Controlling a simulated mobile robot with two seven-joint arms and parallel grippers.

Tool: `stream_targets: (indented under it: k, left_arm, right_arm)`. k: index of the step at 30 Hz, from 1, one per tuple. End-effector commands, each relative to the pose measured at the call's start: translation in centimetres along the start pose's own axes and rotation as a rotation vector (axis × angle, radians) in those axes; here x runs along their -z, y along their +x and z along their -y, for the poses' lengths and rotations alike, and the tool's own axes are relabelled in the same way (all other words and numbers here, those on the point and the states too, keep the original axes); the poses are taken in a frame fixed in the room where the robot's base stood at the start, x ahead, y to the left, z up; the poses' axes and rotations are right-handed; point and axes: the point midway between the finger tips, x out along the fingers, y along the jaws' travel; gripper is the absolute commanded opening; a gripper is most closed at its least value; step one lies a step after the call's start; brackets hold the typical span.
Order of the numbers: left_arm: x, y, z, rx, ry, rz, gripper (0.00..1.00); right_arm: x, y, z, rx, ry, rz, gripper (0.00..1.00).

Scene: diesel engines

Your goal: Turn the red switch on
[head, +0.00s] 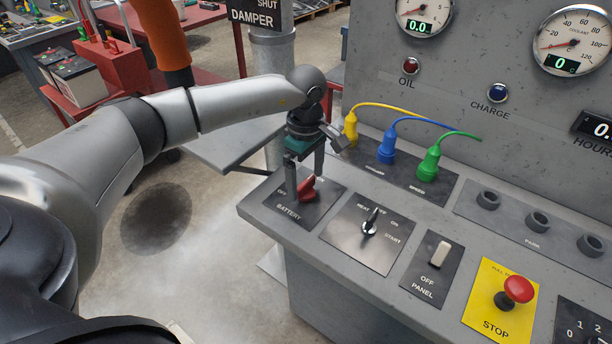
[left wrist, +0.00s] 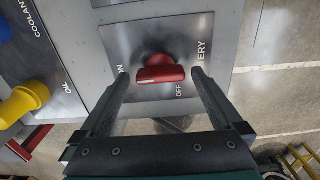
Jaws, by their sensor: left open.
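The red switch (head: 308,189) is a red rotary handle on a dark plate marked BATTERY, OFF and ON at the left end of the sloped grey console. It also shows in the left wrist view (left wrist: 160,74), with its handle lying across the picture between the ON and OFF marks. My left gripper (head: 304,176) is over the switch, fingers pointing down. In the left wrist view its open fingers (left wrist: 158,82) stand on either side of the handle, with a gap at each side. Part of the plate is hidden behind the gripper. My right gripper is not seen.
Yellow (head: 351,130), blue (head: 386,150) and green (head: 429,163) cable plugs stand behind and right of the gripper. A black key switch (head: 370,226), a PANEL rocker (head: 439,254) and a red stop button (head: 517,290) are further right. Open floor lies left of the console.

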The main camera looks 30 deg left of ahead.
Motion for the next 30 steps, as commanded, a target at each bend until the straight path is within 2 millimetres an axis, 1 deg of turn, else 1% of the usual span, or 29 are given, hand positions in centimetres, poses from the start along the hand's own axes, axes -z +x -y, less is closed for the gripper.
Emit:
stream_targets:
  k: [4, 7, 15, 18, 21, 25, 30]
  left_arm:
    - [0.0, -1.0, -0.1, -0.001, -0.001, 0.0, 1.0]
    - [0.1, -2.6, -0.1, -0.003, -0.001, -0.001, 1.0]
    - [0.0, -9.2, -0.1, -0.005, 0.0, -0.001, 1.0]
    - [0.0, -11.4, -0.1, -0.006, 0.0, 0.001, 1.0]
    - [0.0, -13.1, -0.1, -0.005, 0.0, 0.0, 1.0]
    - [0.0, -14.6, -0.1, -0.002, 0.0, 0.001, 1.0]
    - [0.0, -15.2, 0.0, -0.001, 0.0, 0.001, 1.0]
  right_arm:
    - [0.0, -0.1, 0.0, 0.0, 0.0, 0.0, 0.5]
    - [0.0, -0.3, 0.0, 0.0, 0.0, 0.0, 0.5]
    - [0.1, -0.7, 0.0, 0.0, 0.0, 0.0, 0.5]
    - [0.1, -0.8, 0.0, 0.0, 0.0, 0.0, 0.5]
    - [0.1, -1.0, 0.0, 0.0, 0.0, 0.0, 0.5]
    - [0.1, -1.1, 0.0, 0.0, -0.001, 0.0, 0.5]
    - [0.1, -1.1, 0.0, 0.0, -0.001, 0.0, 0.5]
